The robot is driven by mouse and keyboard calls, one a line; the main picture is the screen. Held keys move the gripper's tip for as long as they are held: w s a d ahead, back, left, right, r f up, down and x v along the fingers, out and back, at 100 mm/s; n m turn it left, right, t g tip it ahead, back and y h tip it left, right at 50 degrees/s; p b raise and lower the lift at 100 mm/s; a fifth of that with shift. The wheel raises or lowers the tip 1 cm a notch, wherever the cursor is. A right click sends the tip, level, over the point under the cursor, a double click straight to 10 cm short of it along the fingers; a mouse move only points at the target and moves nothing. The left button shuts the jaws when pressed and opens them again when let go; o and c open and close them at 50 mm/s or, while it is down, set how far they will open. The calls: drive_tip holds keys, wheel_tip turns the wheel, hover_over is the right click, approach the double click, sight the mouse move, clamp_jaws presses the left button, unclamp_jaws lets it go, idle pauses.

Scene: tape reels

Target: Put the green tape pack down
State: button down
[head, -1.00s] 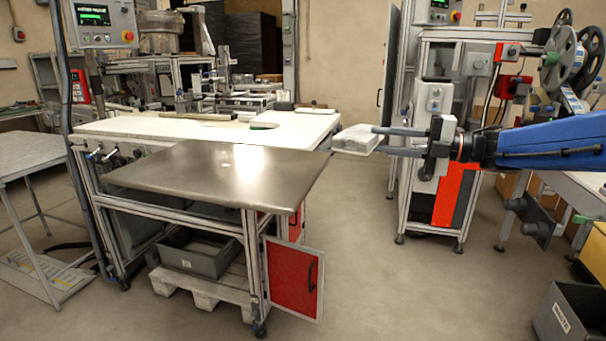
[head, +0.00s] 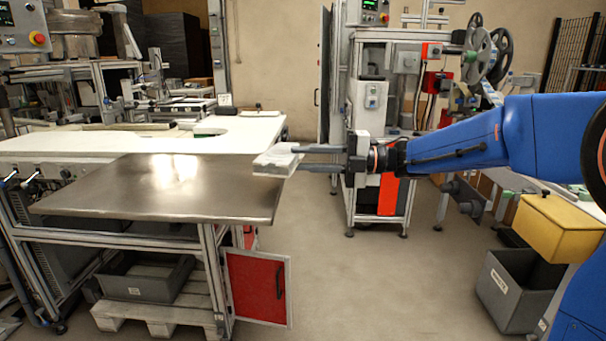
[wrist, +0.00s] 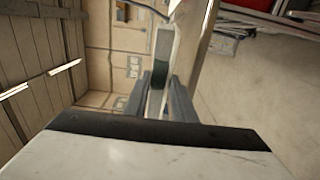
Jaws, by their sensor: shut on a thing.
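The tape pack (head: 273,161) is a small flat block that looks pale grey-white in the head view. In the wrist view the pack (wrist: 158,76) shows edge-on between the fingers, with a dark green patch on a pale body. My gripper (head: 300,160) is shut on it and reaches in from the right with level fingers; the fingers also show in the wrist view (wrist: 161,92). The pack appears at the right back corner of the bare metal tabletop (head: 130,195). I cannot tell its height above the top.
A white worktop (head: 130,143) adjoins behind, with a long bar and machine parts on it. A red cabinet door (head: 255,287) stands open below. A machine with reels (head: 480,60) stands behind my arm. A yellow box (head: 550,228) and grey bin (head: 515,290) are at right.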

drive_tip(key=shift+f, duration=1.85)
drive_tip(key=shift+f, duration=0.15)
drive_tip(key=c, duration=1.5)
unclamp_jaws()
drive_tip(key=d, duration=1.2)
drive_tip(key=shift+s, duration=0.25)
